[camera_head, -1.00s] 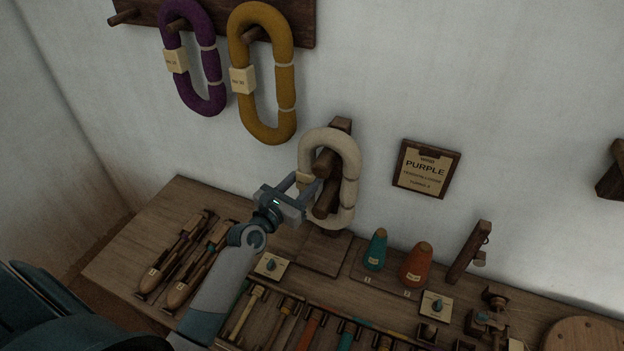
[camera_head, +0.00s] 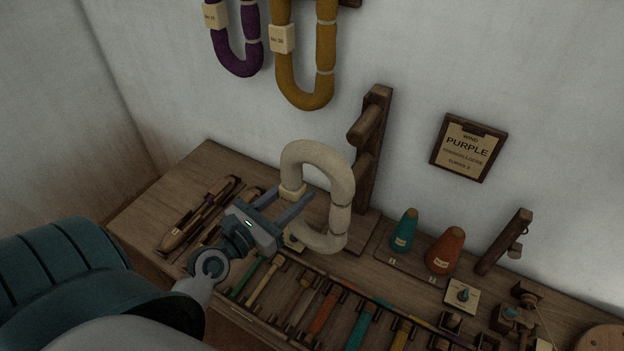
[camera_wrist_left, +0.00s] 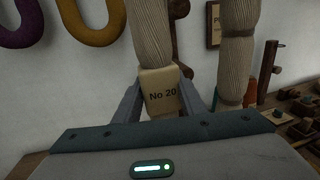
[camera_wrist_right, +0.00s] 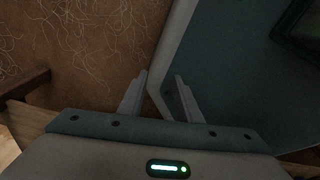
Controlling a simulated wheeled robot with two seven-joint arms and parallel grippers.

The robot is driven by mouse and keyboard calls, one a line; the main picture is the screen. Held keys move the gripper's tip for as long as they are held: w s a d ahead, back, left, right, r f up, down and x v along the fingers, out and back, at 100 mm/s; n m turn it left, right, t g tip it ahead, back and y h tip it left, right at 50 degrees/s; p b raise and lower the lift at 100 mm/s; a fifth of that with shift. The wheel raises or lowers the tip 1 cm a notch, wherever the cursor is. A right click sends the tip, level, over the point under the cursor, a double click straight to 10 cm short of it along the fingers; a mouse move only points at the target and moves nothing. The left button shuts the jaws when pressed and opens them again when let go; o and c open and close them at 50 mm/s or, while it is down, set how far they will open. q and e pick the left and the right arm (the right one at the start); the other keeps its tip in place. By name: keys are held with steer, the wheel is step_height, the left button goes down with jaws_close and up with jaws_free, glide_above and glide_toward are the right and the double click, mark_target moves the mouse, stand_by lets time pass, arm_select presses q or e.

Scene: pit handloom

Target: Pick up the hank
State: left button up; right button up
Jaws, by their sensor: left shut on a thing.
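The cream hank (camera_head: 341,192) is a long loop with a pale tag. It hangs in the air, apart from the wooden peg stand (camera_head: 377,110). My left gripper (camera_head: 288,200) is shut on it at the tag, at the loop's left side. In the left wrist view the tag (camera_wrist_left: 161,93) reads "No 20" and sits between the two fingers, with cream strands (camera_wrist_left: 238,50) above and beside it. My right gripper (camera_wrist_right: 160,85) shows only in its own wrist view, with its fingers apart and nothing between them.
A purple hank (camera_head: 238,55) and a mustard hank (camera_head: 304,60) hang on the wall. A "PURPLE" sign (camera_head: 468,148) is on the wall at right. Shuttles (camera_head: 190,225), a teal cone (camera_head: 404,231), an orange cone (camera_head: 445,250) and several coloured bobbins crowd the bench (camera_head: 150,207).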

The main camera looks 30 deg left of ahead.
mark_target(285, 202)
arm_select(q)
steer(key=shift+s+a+f, duration=0.1)
steer(key=shift+s+f, duration=0.1)
steer(key=shift+s, duration=0.5)
steer(key=shift+s+b, duration=0.3)
steer(key=shift+s, duration=0.1)
steer(key=shift+s+a, duration=0.15)
steer(key=shift+s, duration=0.35)
arm_select(e)
steer(key=w, duration=0.1)
steer(key=w+a, duration=0.1)
steer(key=w, duration=0.1)
steer(key=shift+a+f+t, duration=0.25)
steer(key=shift+t, duration=0.15)
